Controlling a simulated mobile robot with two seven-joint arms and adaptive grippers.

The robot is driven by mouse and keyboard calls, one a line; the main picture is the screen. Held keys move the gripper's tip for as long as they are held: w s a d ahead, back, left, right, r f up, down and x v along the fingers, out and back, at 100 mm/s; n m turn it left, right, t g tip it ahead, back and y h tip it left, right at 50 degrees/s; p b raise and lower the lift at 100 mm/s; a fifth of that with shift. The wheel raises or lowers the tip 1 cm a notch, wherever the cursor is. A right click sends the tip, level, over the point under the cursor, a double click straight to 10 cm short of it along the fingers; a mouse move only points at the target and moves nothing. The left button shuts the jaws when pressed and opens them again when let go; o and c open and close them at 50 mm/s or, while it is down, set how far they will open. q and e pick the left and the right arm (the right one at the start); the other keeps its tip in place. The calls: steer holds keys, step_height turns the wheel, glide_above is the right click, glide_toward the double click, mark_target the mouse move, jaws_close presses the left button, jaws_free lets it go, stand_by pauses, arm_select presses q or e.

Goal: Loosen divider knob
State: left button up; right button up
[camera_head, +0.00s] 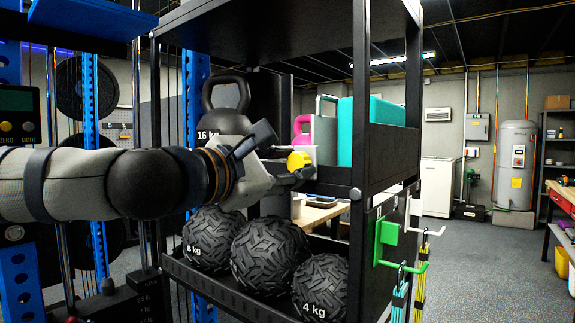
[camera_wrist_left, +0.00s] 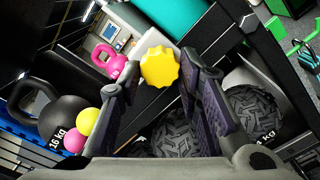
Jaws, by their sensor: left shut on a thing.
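The yellow divider knob (camera_head: 299,159) is lobed and sits at the front of the upper shelf, before a light grey divider plate (camera_head: 325,138). My left gripper (camera_head: 297,173) reaches it from the left and is shut on the knob. In the left wrist view the knob (camera_wrist_left: 160,68) lies between the two fingertips, with its lobed face showing. The grey divider (camera_wrist_left: 148,42) stands behind it. How the knob meets the divider is hidden. My right gripper is in neither view.
A 16 kg kettlebell (camera_head: 226,108), a pink kettlebell (camera_head: 302,128) and a teal block (camera_head: 372,128) are on the upper shelf. Textured balls (camera_head: 270,252) fill the lower shelf. Black rack posts (camera_head: 360,100) stand close to my gripper. Floor at right is clear.

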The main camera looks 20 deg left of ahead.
arm_select(q)
steer(key=shift+n, duration=0.6)
steer(key=o, duration=1.1)
steer(key=shift+o, duration=0.2)
steer(key=v, duration=1.2)
